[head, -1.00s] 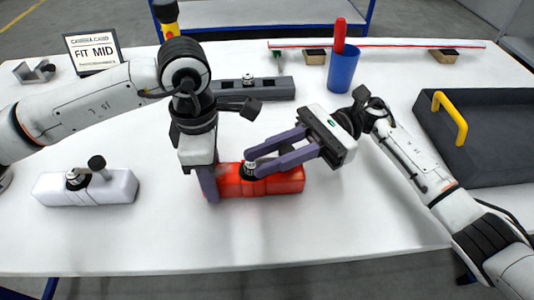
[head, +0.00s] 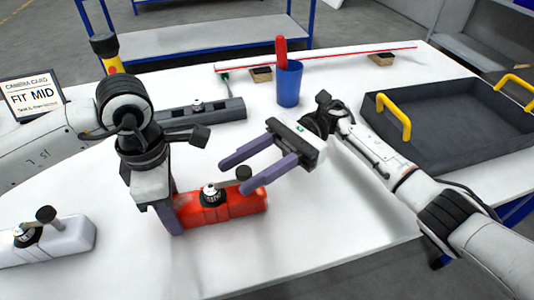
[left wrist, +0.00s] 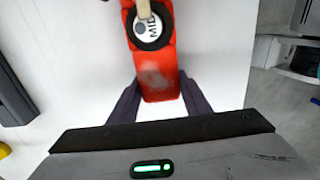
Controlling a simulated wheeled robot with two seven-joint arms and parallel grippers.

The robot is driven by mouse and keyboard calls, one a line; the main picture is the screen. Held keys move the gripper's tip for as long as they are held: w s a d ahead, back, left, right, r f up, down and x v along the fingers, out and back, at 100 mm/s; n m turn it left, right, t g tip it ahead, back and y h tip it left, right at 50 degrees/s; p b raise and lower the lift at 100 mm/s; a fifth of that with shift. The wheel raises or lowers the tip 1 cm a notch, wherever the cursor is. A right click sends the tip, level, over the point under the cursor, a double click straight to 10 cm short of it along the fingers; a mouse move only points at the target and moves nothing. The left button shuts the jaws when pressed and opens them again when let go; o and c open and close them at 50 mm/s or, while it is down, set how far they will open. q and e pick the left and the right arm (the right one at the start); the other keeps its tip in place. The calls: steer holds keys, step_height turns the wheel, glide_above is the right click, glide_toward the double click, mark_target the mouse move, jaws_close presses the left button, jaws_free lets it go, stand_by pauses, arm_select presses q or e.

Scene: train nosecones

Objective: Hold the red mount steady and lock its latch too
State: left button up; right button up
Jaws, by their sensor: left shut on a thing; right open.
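The red mount (head: 228,212) lies on the white table. A round black-and-white dial (head: 212,194) is on its top. A latch lever with a dark knob (head: 243,173) reaches right from the dial. In the left wrist view the dial (left wrist: 149,31) reads MID. My left gripper (head: 172,208) is shut on the mount's left end, with a finger on each side of it in the left wrist view (left wrist: 158,95). My right gripper (head: 233,177) is open above the mount, its fingertips near the knob. I cannot tell whether they touch it.
A white mount (head: 70,240) lies at the left and a dark grey mount (head: 220,110) behind. A blue cup (head: 289,85) with a red item stands at the back. A black tray with yellow handles (head: 440,135) is at the right. A FIT MID card (head: 32,98) stands back left.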

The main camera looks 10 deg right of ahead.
steer(key=v, duration=0.7)
steer(key=shift+w+d, duration=0.15)
steer(key=shift+d, duration=0.1)
arm_select(q)
steer(key=o, duration=1.2)
steer(key=shift+r, duration=0.1)
